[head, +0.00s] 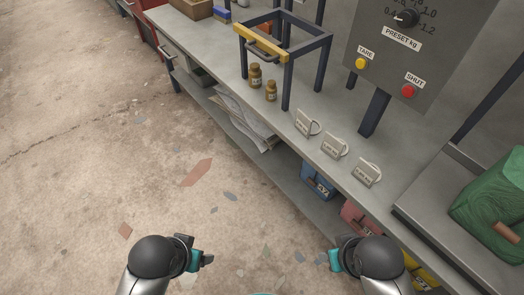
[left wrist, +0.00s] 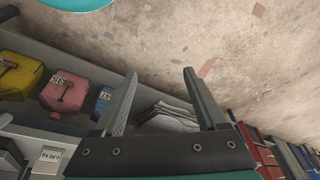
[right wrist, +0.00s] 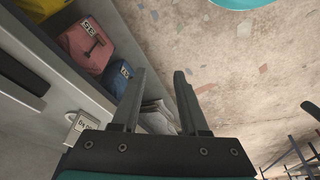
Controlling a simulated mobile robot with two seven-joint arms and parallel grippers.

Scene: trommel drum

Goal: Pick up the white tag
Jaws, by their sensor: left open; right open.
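Three whitish tags with wire loops lie in a row on the grey bench top in the head view: one at the far end (head: 304,123), one in the middle (head: 332,148) and one at the near end (head: 365,173). Their small print is hard to read, and I cannot tell which is the white tag meant. One tag shows at the left in the left wrist view (left wrist: 48,160) and one in the right wrist view (right wrist: 80,127). My left gripper (head: 207,260) and my right gripper (head: 331,260) are open, empty and apart from the tags, over the floor before the bench.
The bench (head: 215,62) bears two brown bottles (head: 255,77), a dark frame (head: 285,45) with a yellow bar, and a control panel (head: 410,50). A green bag (head: 490,205) lies at the right. The floor is open.

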